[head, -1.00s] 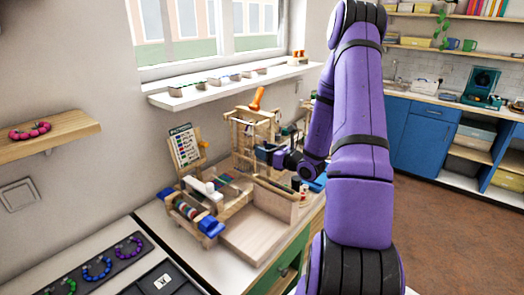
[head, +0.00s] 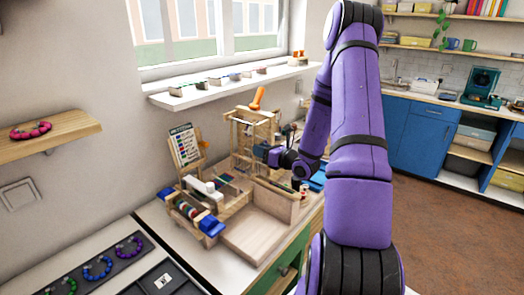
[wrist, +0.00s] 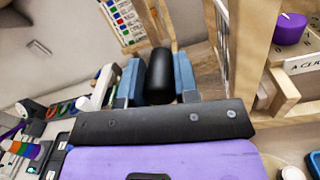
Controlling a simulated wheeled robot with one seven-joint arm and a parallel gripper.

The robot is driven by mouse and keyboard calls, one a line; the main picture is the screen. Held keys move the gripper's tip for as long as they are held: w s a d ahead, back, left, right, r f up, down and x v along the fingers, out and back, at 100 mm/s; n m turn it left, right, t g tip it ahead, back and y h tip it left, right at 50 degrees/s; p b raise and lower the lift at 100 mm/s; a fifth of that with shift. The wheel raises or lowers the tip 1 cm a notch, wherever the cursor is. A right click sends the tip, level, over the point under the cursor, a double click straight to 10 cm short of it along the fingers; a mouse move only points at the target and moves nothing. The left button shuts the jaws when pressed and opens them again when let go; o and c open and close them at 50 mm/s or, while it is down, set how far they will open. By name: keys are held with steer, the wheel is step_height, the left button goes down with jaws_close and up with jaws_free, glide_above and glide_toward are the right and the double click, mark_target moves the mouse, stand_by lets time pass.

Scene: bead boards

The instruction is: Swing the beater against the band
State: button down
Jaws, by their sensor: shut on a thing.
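My gripper (wrist: 158,82) has its blue-grey fingers closed on the two sides of a black rounded handle (wrist: 160,66). What the handle joins is hidden, so I cannot tell whether it is the beater's. In the head view my gripper (head: 264,153) is small, at the tall wooden frame (head: 240,158). The loom's coloured band threads (head: 228,184) run left of it, with a striped roll (head: 184,208) and blue knobs at the near end. A white piece (head: 204,187) sits over the threads. The threads also show at the left of the wrist view (wrist: 66,106).
A wooden tray (head: 250,238) lies in front of the loom. A colour chart (head: 185,146) stands behind it, below a white sill shelf (head: 215,87). In the wrist view, a wooden post (wrist: 254,50) and purple knob (wrist: 290,28) stand close at right.

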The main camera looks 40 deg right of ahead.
steer(key=m, duration=0.1)
steer(key=a+m, duration=0.2)
steer(key=shift+s+a+r+m, duration=0.15)
steer(key=shift+a+r+m, duration=0.1)
steer(key=shift+m, duration=0.15)
